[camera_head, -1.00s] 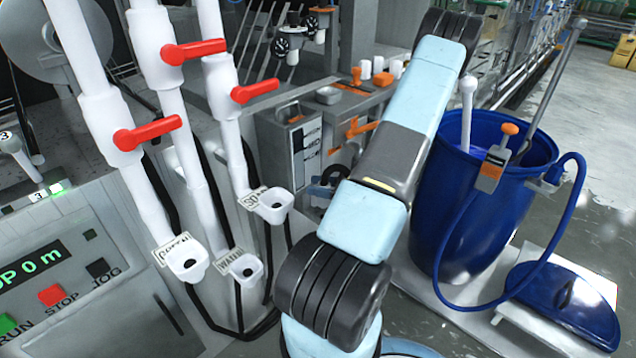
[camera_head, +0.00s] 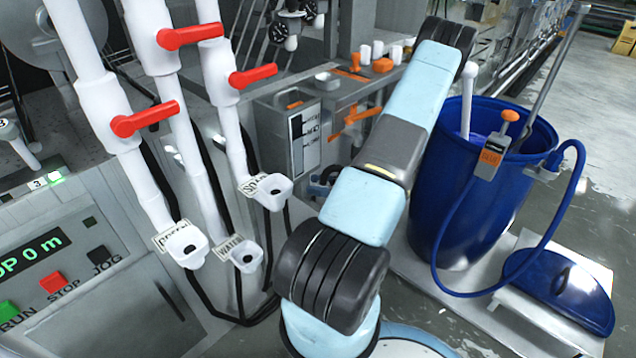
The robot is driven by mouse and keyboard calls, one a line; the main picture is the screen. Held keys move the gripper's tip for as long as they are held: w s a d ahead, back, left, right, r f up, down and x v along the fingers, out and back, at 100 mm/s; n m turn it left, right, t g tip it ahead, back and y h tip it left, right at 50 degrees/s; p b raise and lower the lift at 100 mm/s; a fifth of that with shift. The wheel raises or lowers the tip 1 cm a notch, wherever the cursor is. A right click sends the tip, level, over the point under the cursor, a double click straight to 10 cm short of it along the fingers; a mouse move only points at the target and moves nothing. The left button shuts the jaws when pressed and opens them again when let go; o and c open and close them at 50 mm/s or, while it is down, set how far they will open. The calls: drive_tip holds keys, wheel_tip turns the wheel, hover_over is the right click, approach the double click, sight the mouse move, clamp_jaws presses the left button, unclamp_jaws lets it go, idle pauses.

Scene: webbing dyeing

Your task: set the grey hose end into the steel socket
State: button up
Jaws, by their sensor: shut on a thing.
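My arm, light blue and black, rises through the middle of the view, but my gripper does not show. I cannot pick out the grey hose end or the steel socket with certainty. A blue hose (camera_head: 437,250) loops in front of the blue drum (camera_head: 470,225). One end of it meets a grey fitting (camera_head: 545,170) at the drum's right rim. The other meets a grey and orange piece (camera_head: 489,158) at the front rim.
Red valve levers (camera_head: 145,118) stick out from the white pipes. A control panel (camera_head: 110,310) fills the lower left. A blue lid (camera_head: 556,290) lies on a white slab at the right. Grey floor (camera_head: 595,140) is open at the far right.

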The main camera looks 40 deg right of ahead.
drive_tip(key=shift+f, duration=0.1)
drive_tip(key=o, duration=1.4)
drive_tip(key=shift+c, duration=0.2)
drive_tip(key=v, duration=1.3)
drive_tip(key=shift+s+d, duration=0.3)
